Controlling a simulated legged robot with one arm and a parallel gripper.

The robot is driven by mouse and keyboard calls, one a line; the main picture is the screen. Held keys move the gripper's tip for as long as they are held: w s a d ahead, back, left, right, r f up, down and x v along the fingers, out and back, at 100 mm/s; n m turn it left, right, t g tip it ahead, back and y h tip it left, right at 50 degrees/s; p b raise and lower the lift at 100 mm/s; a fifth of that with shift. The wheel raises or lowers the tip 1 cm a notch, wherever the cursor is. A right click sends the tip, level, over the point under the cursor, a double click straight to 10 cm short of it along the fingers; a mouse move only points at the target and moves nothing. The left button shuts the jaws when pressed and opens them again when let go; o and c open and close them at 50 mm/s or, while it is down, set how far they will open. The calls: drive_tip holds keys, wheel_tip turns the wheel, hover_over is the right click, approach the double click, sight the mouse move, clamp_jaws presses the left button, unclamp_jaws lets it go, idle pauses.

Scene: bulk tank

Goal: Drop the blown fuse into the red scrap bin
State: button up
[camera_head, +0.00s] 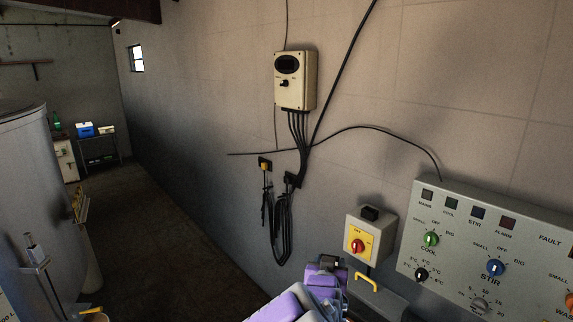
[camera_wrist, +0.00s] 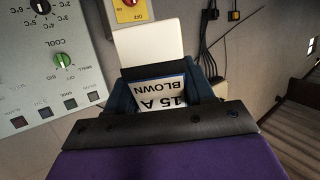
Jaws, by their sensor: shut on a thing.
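The blown fuse (camera_wrist: 157,97) is in the wrist view, with a white label reading "15 A BLOWN" upside down and a pale cream part (camera_wrist: 148,50) beyond it. My gripper (camera_wrist: 165,84) is shut on it, with dark blue jaws at its sides. In the head view my purple gripper (camera_head: 325,272) is at the bottom centre, in front of the wall and below left of the switch box; the fuse cannot be made out there. The red scrap bin is in neither view.
A grey control panel (camera_head: 480,255) is at the right, beside a box with a red knob (camera_head: 358,246). A cream controller (camera_head: 296,80) and hanging cables (camera_head: 282,225) are on the wall. A metal tank (camera_head: 30,190) stands left; clear floor (camera_head: 150,240) runs between.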

drive_tip(key=shift+s+d+r, duration=0.2)
drive_tip(key=shift+d+r, duration=0.35)
drive_tip(key=shift+d, duration=0.2)
drive_tip(key=shift+s+d+r, duration=0.15)
drive_tip(key=shift+d+r, duration=0.4)
drive_tip(key=shift+d, duration=0.2)
